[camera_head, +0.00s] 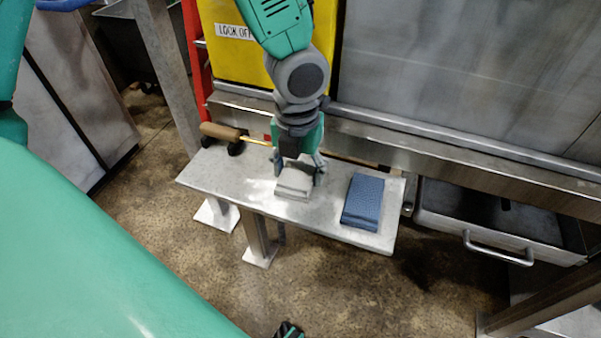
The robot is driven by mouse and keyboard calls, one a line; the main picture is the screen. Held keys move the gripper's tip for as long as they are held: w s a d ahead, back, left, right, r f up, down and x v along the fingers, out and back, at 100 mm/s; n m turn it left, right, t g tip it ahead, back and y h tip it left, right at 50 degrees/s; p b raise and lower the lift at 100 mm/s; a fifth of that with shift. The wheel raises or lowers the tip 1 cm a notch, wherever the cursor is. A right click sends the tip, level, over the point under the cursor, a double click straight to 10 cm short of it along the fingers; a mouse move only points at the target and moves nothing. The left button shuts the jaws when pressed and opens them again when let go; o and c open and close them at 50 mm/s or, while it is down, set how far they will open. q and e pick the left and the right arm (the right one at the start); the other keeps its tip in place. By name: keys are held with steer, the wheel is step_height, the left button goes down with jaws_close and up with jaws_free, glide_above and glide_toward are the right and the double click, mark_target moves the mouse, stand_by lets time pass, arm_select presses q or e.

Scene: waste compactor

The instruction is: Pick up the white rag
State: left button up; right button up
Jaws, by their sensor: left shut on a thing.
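The white rag (293,188) is a folded, light grey-white pad on the narrow metal shelf (235,180). My left gripper (298,175) points down over it, with one finger at each side. It is shut on the rag, and its palm hides the rag's back part. The rag looks to be at the shelf surface; I cannot tell whether it is lifted.
A folded blue rag (363,202) lies to the right on the shelf. A wooden-handled tool (222,132) lies at the shelf's back left. A metal rail (420,140) and yellow panel (228,50) stand behind. A drawer with a handle (498,252) is at the right.

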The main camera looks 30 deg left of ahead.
mark_target(303, 173)
arm_select(q)
steer(key=shift+s+a, duration=0.15)
steer(key=shift+a, duration=0.05)
steer(key=shift+r, duration=0.3)
steer(key=r+p, duration=0.1)
steer(key=r, duration=0.1)
steer(key=d+r+p, duration=0.1)
steer(key=r, duration=0.2)
steer(key=r+p, duration=0.2)
steer(key=r, duration=0.1)
steer(key=shift+d+r, duration=0.15)
steer(key=shift+d, duration=0.1)
steer(key=shift+c, duration=0.2)
steer(key=shift+a+r, duration=0.15)
steer(key=shift+r, duration=0.15)
steer(key=shift+a+r, duration=0.1)
steer(key=shift+a, duration=0.2)
